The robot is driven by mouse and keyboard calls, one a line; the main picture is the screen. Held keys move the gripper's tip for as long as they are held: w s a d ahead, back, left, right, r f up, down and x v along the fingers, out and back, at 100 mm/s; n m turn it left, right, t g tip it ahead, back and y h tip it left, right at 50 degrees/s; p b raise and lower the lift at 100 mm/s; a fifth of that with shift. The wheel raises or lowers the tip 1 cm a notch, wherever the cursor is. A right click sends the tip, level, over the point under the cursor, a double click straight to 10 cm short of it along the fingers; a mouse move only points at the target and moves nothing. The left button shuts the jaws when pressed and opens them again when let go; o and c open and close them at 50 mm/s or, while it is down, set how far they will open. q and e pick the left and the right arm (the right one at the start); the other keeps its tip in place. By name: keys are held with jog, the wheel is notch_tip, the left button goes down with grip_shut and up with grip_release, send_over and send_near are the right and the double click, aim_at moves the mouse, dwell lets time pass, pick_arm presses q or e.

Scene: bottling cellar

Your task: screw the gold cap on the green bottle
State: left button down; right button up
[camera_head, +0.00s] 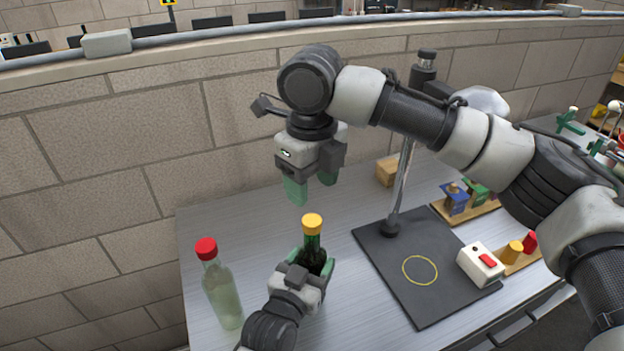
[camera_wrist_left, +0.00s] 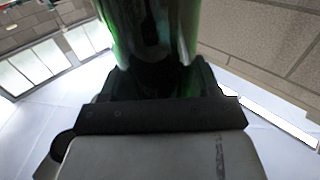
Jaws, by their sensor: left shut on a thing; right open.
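The dark green bottle (camera_head: 313,242) stands upright, with the gold cap (camera_head: 312,223) sitting on its mouth. I cannot tell how tightly the cap sits. My left gripper (camera_head: 312,266) is shut around the bottle's body and hides its lower part. The bottle also fills the upper middle of the left wrist view (camera_wrist_left: 155,35), between the left gripper's fingers (camera_wrist_left: 152,80). My right gripper (camera_head: 311,188) is open and empty, pointing down above the bottle and apart from the cap.
A clear bottle with a red cap (camera_head: 219,287) stands at the left of the metal table (camera_head: 365,320). A black stand base (camera_head: 385,275) with a pole, a button box (camera_head: 480,264), and wooden racks (camera_head: 465,215) with coloured pieces are at the right. A wall runs behind.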

aim_at(312, 220)
jog(key=shift+f, duration=0.1)
jog(key=shift+f, duration=3.95)
jog(key=shift+c, duration=0.4)
